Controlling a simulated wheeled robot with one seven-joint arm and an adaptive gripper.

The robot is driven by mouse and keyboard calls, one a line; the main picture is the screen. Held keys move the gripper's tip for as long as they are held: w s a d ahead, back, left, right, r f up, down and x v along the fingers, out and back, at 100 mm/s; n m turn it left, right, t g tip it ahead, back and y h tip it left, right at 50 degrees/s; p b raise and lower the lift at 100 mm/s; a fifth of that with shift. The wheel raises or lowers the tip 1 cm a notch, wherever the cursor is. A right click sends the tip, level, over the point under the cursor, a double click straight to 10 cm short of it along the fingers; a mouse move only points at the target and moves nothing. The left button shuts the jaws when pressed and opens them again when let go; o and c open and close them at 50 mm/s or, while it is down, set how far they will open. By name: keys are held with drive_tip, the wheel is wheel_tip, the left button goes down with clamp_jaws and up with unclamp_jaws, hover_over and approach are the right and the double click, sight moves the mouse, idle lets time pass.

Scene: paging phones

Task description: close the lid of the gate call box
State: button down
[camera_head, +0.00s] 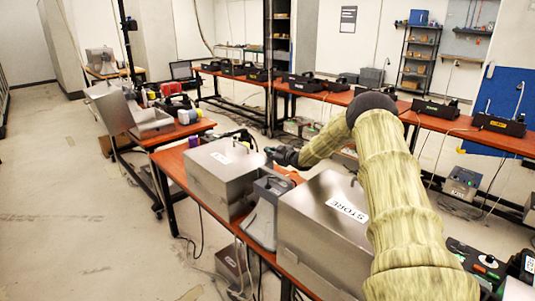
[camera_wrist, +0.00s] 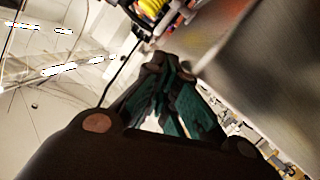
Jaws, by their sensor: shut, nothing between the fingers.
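Two steel call boxes with lids down stand on the near red bench in the head view. The right one is marked STORE (camera_head: 325,225); the left one (camera_head: 212,178) has a short label I cannot read clearly. A third steel box (camera_head: 152,122) on the bench to the left has its lid (camera_head: 109,107) standing open, with no readable label. I cannot tell which is the gate box. My gripper (camera_head: 271,154) is shut and empty, just right of the unreadable-label box. In the wrist view my gripper (camera_wrist: 168,65) points beside a large blurred metal surface (camera_wrist: 255,65).
A grey phone unit (camera_head: 263,212) stands between the two near boxes. Red benches (camera_head: 470,134) with several black phone units run along the back. Open floor (camera_head: 70,210) lies to the left. Cables hang below the near bench.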

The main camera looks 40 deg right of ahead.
drive_tip(key=shift+r, duration=0.1)
idle(0.3)
drive_tip(key=s+d+r, duration=0.1)
drive_tip(key=s+r, duration=0.5)
drive_tip(key=s, duration=0.3)
drive_tip(key=shift+s, duration=0.35)
idle(0.4)
drive_tip(key=shift+r, duration=0.1)
